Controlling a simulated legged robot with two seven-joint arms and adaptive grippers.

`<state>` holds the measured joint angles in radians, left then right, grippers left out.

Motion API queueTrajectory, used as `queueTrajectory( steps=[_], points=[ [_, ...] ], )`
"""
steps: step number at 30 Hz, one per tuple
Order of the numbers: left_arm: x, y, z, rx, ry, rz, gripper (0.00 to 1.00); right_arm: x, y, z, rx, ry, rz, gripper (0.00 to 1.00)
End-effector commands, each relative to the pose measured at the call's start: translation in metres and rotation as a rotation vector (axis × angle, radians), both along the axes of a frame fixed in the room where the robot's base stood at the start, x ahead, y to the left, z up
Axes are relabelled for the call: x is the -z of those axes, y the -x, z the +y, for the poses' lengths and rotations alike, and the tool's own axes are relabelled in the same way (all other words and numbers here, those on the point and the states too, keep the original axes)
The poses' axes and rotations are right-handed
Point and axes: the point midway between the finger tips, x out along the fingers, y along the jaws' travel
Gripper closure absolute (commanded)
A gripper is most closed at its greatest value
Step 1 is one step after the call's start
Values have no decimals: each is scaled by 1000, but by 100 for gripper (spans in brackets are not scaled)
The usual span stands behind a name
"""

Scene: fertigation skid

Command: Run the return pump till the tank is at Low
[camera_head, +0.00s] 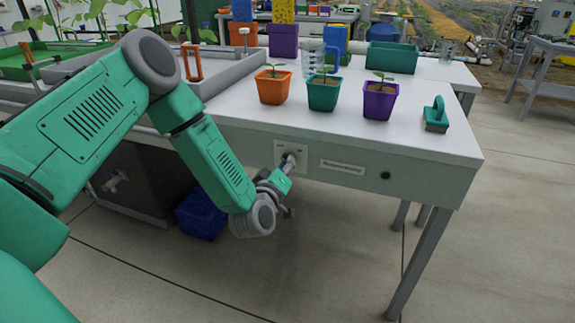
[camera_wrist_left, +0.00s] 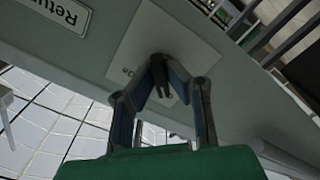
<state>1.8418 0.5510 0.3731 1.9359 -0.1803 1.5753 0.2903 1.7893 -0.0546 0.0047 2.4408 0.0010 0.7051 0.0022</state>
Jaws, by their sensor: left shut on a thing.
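A pale switch plate (camera_head: 291,156) is on the bench's front panel, left of a label (camera_head: 343,166) too small to read in the head view. In the left wrist view the label (camera_wrist_left: 62,10) begins "Retu", and the plate (camera_wrist_left: 190,40) carries "On". My left gripper (camera_head: 287,164) reaches the plate from below. In the left wrist view its fingers (camera_wrist_left: 160,82) close around a dark switch lever (camera_wrist_left: 160,70); its setting is unclear. A dark box (camera_head: 150,190) with a pale tap, possibly the tank, stands under the bench; no level shows. My right gripper is out of view.
A dark round fitting (camera_head: 386,175) is right of the label. On the bench stand orange (camera_head: 273,88), green (camera_head: 322,95) and purple (camera_head: 378,103) seedling pots, a clear jug (camera_head: 312,55) and a green-handled brush (camera_head: 436,115). A blue crate (camera_head: 200,215) sits on the floor.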

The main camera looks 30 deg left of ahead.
Motion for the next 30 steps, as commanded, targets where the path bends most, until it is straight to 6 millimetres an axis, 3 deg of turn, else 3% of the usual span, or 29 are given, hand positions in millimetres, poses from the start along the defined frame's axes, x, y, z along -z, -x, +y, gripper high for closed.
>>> queueTrajectory(
  steps=[2, 4, 5, 17, 30],
  points=[
    [-1, -1, 3, -7, 0, -4, 100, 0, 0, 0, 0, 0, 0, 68],
    [-1, -1, 3, -7, 0, -4, 75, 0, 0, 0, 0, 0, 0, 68],
    [-1, -1, 3, -7, -1, -4, 69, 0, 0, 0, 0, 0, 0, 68],
    [0, 6, -1, -2, -1, 1, 69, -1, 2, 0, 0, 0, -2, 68],
    [2, 88, -19, -3, 1, 3, 69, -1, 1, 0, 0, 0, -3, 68]
  ],
)
